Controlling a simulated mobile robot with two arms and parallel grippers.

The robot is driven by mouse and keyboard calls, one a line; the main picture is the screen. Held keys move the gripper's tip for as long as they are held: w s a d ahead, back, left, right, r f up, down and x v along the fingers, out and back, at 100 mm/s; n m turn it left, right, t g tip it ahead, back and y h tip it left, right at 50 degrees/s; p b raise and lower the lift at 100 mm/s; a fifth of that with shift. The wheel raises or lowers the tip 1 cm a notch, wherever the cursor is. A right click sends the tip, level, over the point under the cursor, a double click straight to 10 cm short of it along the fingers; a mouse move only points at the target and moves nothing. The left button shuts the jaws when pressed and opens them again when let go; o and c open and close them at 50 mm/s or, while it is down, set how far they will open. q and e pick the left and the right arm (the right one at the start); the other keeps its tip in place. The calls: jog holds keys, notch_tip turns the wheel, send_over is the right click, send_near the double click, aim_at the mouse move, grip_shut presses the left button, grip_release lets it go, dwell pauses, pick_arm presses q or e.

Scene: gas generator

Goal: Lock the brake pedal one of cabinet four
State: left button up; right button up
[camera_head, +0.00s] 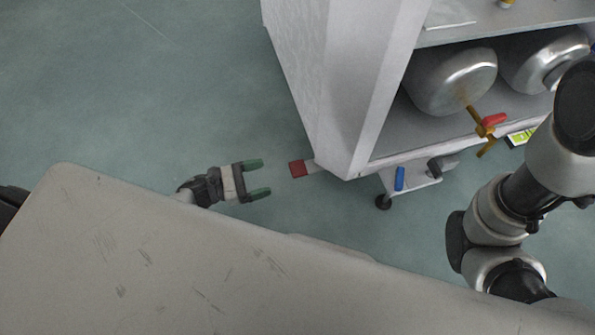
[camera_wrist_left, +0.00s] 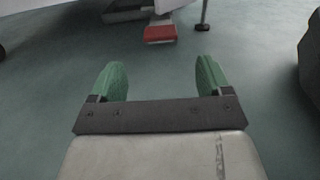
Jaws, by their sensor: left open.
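A red brake pedal (camera_head: 298,169) sticks out low at the bottom corner of the white cabinet (camera_head: 340,90) in the head view. The red pedal also shows in the left wrist view (camera_wrist_left: 160,34), beyond the fingertips and roughly centred between them. My left gripper (camera_head: 262,177) is open and empty, with its green fingers pointing right toward the pedal, a short gap away. The left gripper's open fingers show in the wrist view too (camera_wrist_left: 160,80). My right arm shows at the right of the head view, but its gripper is out of view.
Metal tanks (camera_head: 450,80) lie on the cabinet shelf, with a yellow valve with a red handle (camera_head: 486,124) in front. The floor to the left is clear.

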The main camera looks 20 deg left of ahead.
aim_at(297, 168)
pick_arm(q)
jog(key=b+x, duration=0.3)
jog(key=x, duration=0.6)
jog(key=shift+w+d, duration=0.15)
jog(key=shift+d, duration=0.1)
jog(key=shift+w+d, duration=0.3)
jog(key=shift+d, duration=0.05)
